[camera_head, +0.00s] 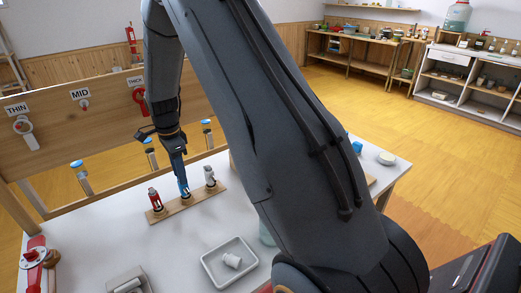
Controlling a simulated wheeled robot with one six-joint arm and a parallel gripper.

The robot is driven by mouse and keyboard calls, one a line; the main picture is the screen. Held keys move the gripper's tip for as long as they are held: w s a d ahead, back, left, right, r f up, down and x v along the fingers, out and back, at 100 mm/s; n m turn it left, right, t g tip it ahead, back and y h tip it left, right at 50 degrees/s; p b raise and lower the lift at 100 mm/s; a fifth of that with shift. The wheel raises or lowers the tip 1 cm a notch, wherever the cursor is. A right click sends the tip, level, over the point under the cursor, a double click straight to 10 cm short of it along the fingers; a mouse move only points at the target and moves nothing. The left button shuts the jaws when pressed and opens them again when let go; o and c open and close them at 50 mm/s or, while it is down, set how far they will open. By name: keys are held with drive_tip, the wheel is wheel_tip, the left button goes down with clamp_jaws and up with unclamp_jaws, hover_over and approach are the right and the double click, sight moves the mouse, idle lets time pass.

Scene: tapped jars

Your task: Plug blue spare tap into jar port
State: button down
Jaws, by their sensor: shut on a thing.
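The blue spare tap (184,187) stands in the middle place of a small wooden rack on the white table. A red tap (154,198) stands to its left and a pale grey tap (210,177) to its right. My gripper (180,172) points down over the rack and is shut on the blue tap. The tap's lower end is at the rack, and I cannot tell whether it is lifted at all. A pale green glassy piece (265,236), perhaps the jar, shows beside my arm. My arm hides most of it, and no port shows.
A white tray (228,262) holding a small white piece lies in front of the rack. A board behind carries signs THIN (17,108), MID (80,93) and THICK. A red valve (35,255) is at the left edge. The table between rack and tray is clear.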

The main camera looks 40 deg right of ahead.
drive_tip(key=shift+f, duration=0.2)
idle(0.3)
drive_tip(key=shift+w+r+p, duration=0.15)
drive_tip(key=shift+r+p, duration=0.45)
drive_tip(key=shift+r, duration=0.45)
drive_tip(key=shift+r+p, duration=0.35)
drive_tip(key=shift+r, duration=0.35)
wheel_tip(320, 180, up, 6)
drive_tip(key=p, duration=0.4)
